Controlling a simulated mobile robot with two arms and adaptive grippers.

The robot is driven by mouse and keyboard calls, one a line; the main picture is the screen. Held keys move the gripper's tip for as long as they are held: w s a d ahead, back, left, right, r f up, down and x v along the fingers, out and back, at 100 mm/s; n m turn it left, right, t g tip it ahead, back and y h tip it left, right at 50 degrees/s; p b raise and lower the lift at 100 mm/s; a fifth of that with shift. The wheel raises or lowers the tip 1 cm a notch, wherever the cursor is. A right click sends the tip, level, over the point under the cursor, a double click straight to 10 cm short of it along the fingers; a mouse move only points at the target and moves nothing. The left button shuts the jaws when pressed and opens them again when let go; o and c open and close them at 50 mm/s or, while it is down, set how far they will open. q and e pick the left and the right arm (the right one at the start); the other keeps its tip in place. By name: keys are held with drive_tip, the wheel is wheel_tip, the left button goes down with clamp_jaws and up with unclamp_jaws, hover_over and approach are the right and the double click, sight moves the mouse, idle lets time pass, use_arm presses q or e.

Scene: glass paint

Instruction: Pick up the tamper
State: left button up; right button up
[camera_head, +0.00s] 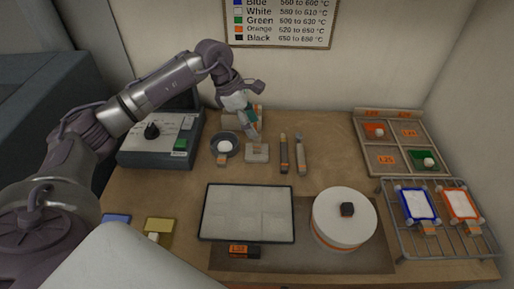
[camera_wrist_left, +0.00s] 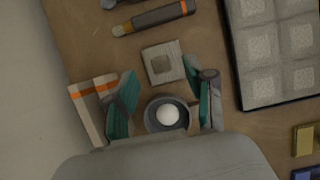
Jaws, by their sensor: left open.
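The pale grey square block (camera_head: 257,153) with a smaller raised square on top looks like the tamper, though I cannot be certain. It stands on the wooden table, right of a dark round bowl (camera_head: 224,144) holding a white ball. My left gripper (camera_head: 248,128) is open and empty, above and behind the block. In the left wrist view the spread teal fingers (camera_wrist_left: 162,88) flank the bowl (camera_wrist_left: 153,123), and the block (camera_wrist_left: 163,62) lies just beyond the fingertips, apart from them. My right gripper is not in view.
Two slim tools (camera_head: 300,155) lie right of the block. A white-celled tray (camera_head: 246,212) is in front. A control box (camera_head: 150,140) stands left. A pale object with an orange band (camera_wrist_left: 93,107) is close beside one finger. A wire rack (camera_head: 440,238) is at right.

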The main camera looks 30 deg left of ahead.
sight(260, 144)
use_arm(q)
drive_tip(key=x, duration=0.3)
drive_tip(key=shift+f, duration=0.2)
drive_tip(key=shift+d+f+p, duration=0.15)
drive_tip(key=shift+f+p, duration=0.4)
drive_tip(key=shift+p, duration=0.2)
drive_tip(key=x, duration=0.1)
drive_tip(key=p+x, duration=0.1)
drive_tip(key=x, duration=0.1)
drive_tip(key=shift+f, duration=0.4)
drive_tip(key=shift+w+f, duration=0.1)
drive_tip(key=shift+f, duration=0.25)
clamp_jaws()
